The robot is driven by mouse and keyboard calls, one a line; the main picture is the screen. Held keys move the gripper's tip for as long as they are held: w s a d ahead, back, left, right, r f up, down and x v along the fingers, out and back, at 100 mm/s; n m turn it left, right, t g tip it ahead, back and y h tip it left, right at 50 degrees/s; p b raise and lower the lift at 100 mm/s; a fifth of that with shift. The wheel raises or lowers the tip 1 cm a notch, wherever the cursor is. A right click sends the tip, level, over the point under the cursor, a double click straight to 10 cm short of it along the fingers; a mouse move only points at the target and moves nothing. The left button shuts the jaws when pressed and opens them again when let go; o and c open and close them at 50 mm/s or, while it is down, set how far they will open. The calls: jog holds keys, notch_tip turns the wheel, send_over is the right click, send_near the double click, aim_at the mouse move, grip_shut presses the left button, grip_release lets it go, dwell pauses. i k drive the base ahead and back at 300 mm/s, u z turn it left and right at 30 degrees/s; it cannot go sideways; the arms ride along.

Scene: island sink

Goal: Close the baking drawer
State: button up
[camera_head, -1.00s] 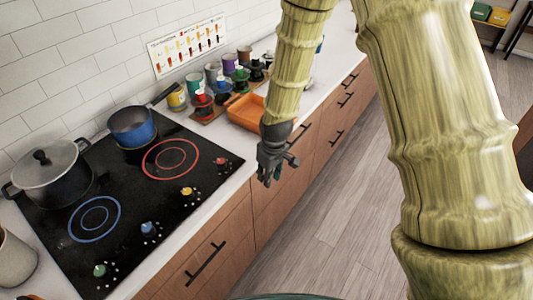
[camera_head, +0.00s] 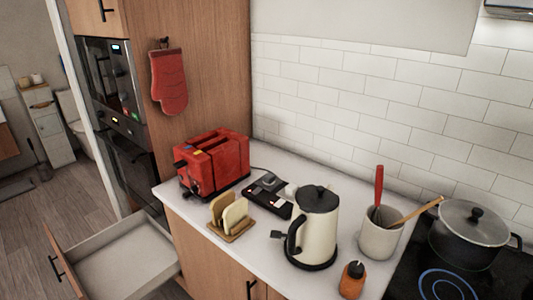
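An open drawer (camera_head: 128,262) with a light, empty-looking interior sticks out from the counter at the lower left in the head view. Its wooden front (camera_head: 66,268) with a dark handle (camera_head: 56,266) faces left, and its lower part is cut off by the picture edge. I cannot tell from any label whether it is the baking drawer. My gripper is not in the current view.
Above and right of the drawer, the white counter (camera_head: 262,240) holds a red toaster (camera_head: 214,163), a toast rack (camera_head: 229,219), a kettle (camera_head: 314,228) and a utensil pot (camera_head: 380,238). A tall oven cabinet (camera_head: 205,98) stands behind. Wooden floor (camera_head: 50,212) is clear at left.

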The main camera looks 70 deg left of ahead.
aim_at(134, 258)
jog(key=u, duration=1.2)
jog(key=k, duration=1)
jog(key=u, duration=2.9)
jog(key=i, duration=1)
jog(key=z, duration=0.05)
